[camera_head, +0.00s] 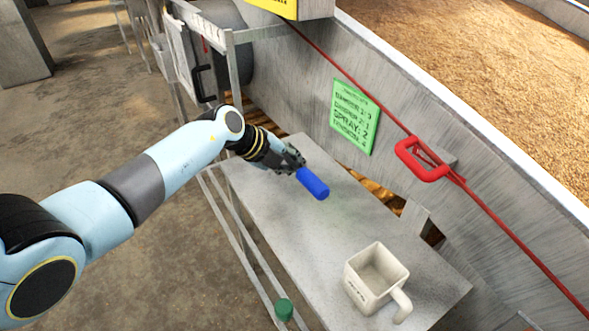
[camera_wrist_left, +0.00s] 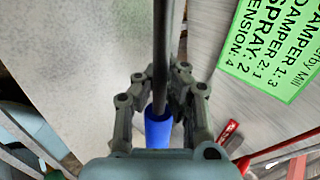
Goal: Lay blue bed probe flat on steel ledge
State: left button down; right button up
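The blue bed probe shows in the head view as a blue handle (camera_head: 312,183) at the fingertips of my left gripper (camera_head: 292,160), over the far part of the steel ledge (camera_head: 285,225). In the left wrist view the blue handle (camera_wrist_left: 158,130) sits between the fingers of the left gripper (camera_wrist_left: 160,88), which look shut on it. A thin dark rod (camera_wrist_left: 161,50) runs from the handle to the top edge of that view. The rod cannot be made out in the head view. Whether the probe touches the ledge is unclear. My right gripper is not in view.
A white square mug (camera_head: 368,283) stands at the ledge's near end. A green sign (camera_head: 355,115) and a red handle (camera_head: 424,160) are on the metal wall beside the ledge. A green knob (camera_head: 284,309) is by the rails. The ledge's middle is clear.

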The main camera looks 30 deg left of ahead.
pick_arm(q)
jog(key=shift+d+f, duration=0.1)
jog(key=shift+f, duration=0.3)
notch_tip(320, 180, down, 5)
jog(key=b, duration=0.5)
jog(key=shift+b, duration=0.3)
jog(key=shift+f+b, duration=0.75)
jog(key=shift+f, duration=0.8)
jog(key=c, duration=1.6)
grip_release()
jog(key=shift+c, duration=0.2)
